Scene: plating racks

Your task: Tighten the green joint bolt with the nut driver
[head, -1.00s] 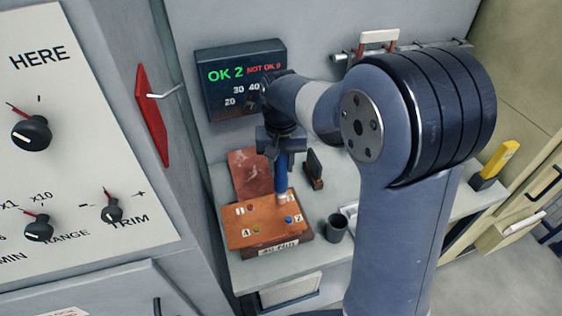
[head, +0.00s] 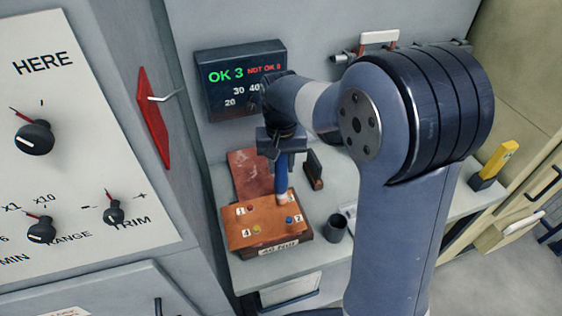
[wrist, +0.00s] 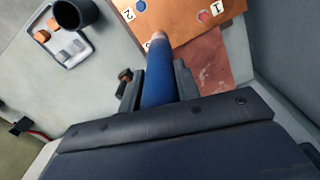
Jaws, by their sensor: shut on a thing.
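An orange joint block (head: 268,238) lies on the bench with numbered bolts. The red bolt (head: 250,209) is by label 1, the blue bolt (head: 289,219) by label 2 and the yellow bolt (head: 257,230) by label 4. No green bolt shows; the driver tip covers the far right corner of the block. My gripper (head: 282,155) is shut on the blue nut driver (head: 282,180), which points down, its tip at that corner. In the wrist view the driver (wrist: 160,75) sits between the fingers, its pale tip at the block, by a partly hidden label.
A display (head: 240,80) on the back wall reads OK 3. A dark cup (head: 335,228) and a grey tray (wrist: 62,50) stand beside the block. A reddish sheet (head: 247,172) lies behind it. A panel with knobs (head: 35,137) is close at left. A yellow-handled thing (head: 500,160) is at right.

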